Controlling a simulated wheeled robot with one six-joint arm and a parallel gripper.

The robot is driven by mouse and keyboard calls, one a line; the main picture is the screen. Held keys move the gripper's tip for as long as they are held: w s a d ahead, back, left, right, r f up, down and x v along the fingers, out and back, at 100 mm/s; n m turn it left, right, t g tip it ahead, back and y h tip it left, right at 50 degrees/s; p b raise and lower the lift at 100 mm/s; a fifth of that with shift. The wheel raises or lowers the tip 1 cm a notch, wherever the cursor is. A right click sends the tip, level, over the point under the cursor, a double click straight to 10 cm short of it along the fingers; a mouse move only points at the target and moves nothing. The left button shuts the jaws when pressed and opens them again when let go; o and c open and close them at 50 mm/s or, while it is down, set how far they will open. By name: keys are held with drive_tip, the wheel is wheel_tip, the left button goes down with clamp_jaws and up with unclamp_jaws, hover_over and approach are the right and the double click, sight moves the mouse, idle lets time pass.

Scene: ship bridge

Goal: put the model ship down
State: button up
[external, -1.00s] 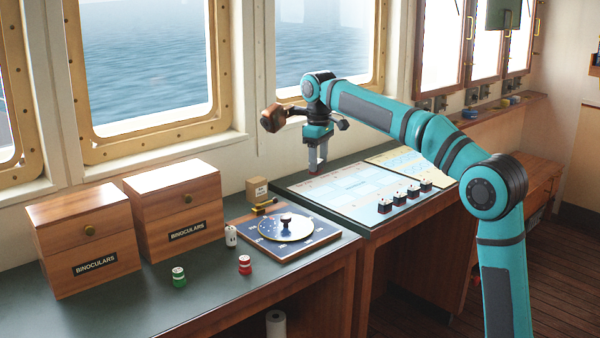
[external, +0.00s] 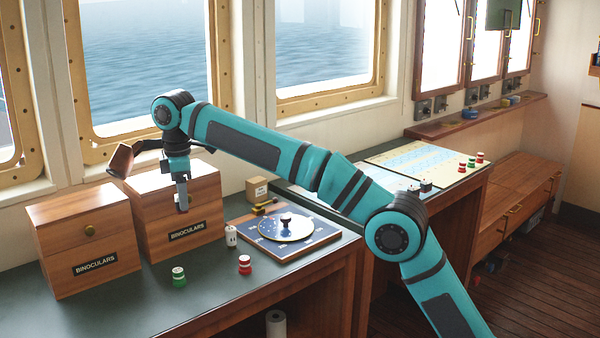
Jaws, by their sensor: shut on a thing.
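My gripper (external: 182,201) points down in front of the right-hand binoculars box (external: 150,222), above the dark green console top. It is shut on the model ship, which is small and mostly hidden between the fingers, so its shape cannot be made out. The gripper and the ship are clear of the console top. Small black-and-white pieces (external: 426,186) stand on the chart behind my arm; the arm hides part of that group.
A second binoculars box (external: 85,240) stands at the left. Green (external: 179,277), red (external: 245,265) and white (external: 231,236) small pieces stand on the console top (external: 120,308). A round dial on a blue board (external: 262,240) lies to the right. The front left is mostly clear.

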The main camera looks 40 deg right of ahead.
drive_tip(key=s+a+f+n, duration=0.15)
drive_tip(key=s+a, duration=0.25)
drive_tip(key=a, duration=0.7)
drive_tip(key=s+a+f+n, duration=0.1)
drive_tip(key=s+a+n, duration=0.25)
drive_tip(key=a, duration=0.65)
drive_tip(key=shift+s+a+f, duration=0.1)
drive_tip(key=shift+s+f, duration=0.1)
drive_tip(key=shift+f, duration=1)
drive_tip(key=shift+s+f, duration=0.15)
drive_tip(key=shift+f, duration=1.05)
drive_tip(key=shift+f, duration=0.1)
drive_tip(key=shift+f, duration=4.9)
drive_tip(key=o, duration=1)
drive_tip(key=shift+f, duration=0.1)
drive_tip(key=shift+c, duration=0.2)
